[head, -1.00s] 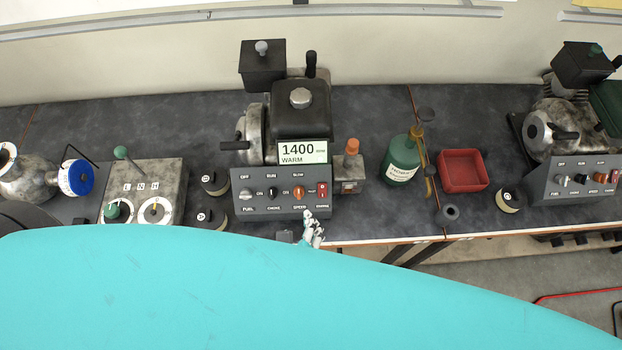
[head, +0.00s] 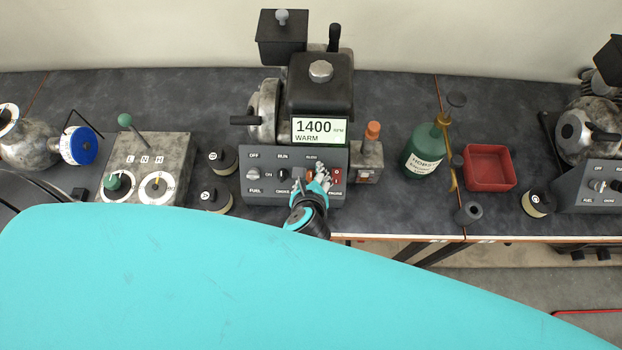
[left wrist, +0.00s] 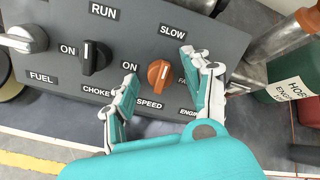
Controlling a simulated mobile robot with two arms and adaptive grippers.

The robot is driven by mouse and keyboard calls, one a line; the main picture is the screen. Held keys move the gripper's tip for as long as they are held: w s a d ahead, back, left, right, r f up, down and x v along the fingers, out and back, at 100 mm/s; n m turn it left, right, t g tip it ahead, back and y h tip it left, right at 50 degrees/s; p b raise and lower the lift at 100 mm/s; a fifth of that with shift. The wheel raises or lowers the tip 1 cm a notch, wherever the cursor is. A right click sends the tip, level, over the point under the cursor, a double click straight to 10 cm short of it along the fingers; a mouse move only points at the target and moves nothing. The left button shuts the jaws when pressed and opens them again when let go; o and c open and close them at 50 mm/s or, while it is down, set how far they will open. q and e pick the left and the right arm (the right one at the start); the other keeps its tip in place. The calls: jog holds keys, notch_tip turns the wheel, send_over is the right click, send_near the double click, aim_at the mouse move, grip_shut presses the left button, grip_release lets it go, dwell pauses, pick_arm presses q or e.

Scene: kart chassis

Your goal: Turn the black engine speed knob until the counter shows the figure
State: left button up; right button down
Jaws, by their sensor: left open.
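The control panel (head: 262,163) of the engine faces me in the head view, under a counter (head: 319,131) reading 1400 RPM with WARM below. In the left wrist view, the knob labelled SPEED (left wrist: 160,73) is orange, not black. It has SLOW above it and a partly hidden FAST label to its right. The black knob (left wrist: 95,57) is above the CHOKE label. My left gripper (left wrist: 161,70) is open, with one finger on each side of the orange knob; I see no clear contact. In the head view the left gripper (head: 314,180) partly covers the panel's right half. My right gripper is not in view.
A silver fuel knob (left wrist: 26,38) sits at the panel's left. A red switch (head: 337,176) is close to the gripper's right. An orange-capped metal part (head: 372,133), a green bottle (head: 424,155) and a red tray (head: 489,167) stand to the right. A second engine (head: 585,135) is farther right.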

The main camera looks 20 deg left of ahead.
pick_arm(q)
jog(key=shift+c, duration=0.3)
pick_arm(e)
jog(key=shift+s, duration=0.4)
pick_arm(q)
grip_shut()
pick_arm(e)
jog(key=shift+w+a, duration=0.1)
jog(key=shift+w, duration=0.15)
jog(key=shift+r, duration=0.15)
pick_arm(q)
jog(key=m+p, duration=0.3)
jog(key=shift+r, duration=0.25)
jog(key=m+p, duration=0.4)
jog(key=m, duration=0.1)
jog(key=shift+a+h, duration=0.1)
jog(key=shift+h, duration=0.3)
jog(key=m+p, duration=0.1)
jog(key=m, duration=0.1)
jog(key=shift+f+m, duration=0.15)
jog(key=shift+m, duration=0.25)
jog(key=shift+m+h, duration=0.3)
jog(key=shift+m, duration=1.2)
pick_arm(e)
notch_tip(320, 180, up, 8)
